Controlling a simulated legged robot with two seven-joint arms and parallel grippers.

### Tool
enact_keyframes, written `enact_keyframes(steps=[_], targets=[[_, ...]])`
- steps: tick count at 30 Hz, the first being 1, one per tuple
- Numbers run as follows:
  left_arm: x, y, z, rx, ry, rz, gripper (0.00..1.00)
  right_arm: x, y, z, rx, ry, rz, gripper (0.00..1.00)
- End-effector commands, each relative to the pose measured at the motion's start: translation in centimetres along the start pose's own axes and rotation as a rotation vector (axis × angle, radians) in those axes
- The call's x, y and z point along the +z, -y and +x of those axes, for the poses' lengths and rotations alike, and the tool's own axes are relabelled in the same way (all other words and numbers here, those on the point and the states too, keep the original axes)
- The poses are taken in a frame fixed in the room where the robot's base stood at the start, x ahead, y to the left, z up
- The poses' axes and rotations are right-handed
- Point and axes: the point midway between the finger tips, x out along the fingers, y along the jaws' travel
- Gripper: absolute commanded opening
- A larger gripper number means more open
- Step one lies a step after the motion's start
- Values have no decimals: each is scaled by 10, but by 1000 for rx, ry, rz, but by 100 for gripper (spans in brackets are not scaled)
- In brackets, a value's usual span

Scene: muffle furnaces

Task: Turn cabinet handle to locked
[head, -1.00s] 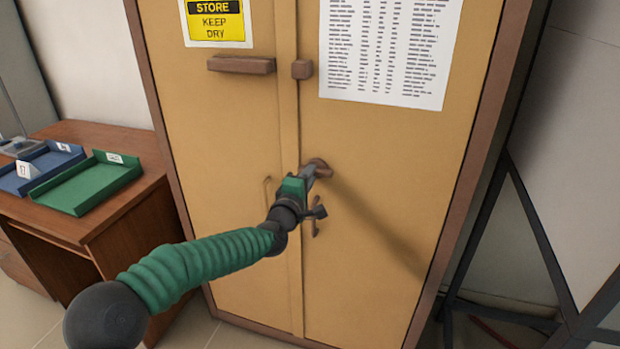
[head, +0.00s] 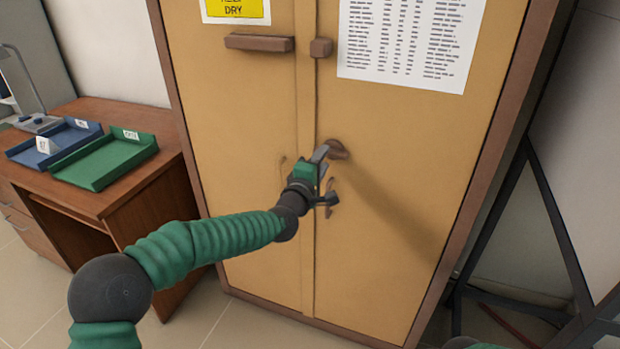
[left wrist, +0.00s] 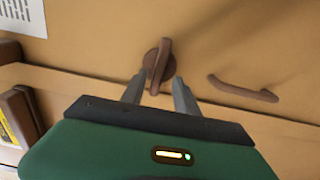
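The cabinet handle (head: 338,149) is a brown turn handle on the right door of the tan cabinet (head: 375,240), near the seam. In the left wrist view the handle (left wrist: 159,66) is a bar on a round base, lying across the door seam's direction, so roughly level on the cabinet. My left gripper (head: 323,155) is at the handle. In the left wrist view its two grey fingers (left wrist: 158,88) are apart, with the near end of the bar between or just ahead of their tips. I cannot tell whether they touch it. My right gripper is not in view.
A slim brown pull (left wrist: 243,90) sits on the same door below the handle. Brown blocks (head: 259,42) and a printed sheet (head: 408,40) are higher up. A desk (head: 130,195) with a green tray (head: 105,160) and a blue tray (head: 52,142) stands left. A dark frame (head: 555,225) stands right.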

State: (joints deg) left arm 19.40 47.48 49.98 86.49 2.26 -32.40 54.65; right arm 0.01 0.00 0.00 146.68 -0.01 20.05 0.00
Motion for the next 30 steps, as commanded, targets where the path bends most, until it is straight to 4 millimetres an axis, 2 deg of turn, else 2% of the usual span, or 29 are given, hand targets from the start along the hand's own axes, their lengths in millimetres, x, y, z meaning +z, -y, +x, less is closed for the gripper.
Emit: enact_keyframes(steps=[9, 15, 21, 30], targets=[[-2, -2, -88, -1, -3, 6, 36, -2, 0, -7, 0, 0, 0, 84], [-2, -1, -135, -2, -3, 3, 36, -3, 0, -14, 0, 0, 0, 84], [-2, 2, -151, -2, -2, 0, 36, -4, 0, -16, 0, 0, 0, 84], [-2, 2, -151, -2, -1, -1, 36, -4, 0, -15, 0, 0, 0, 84]])
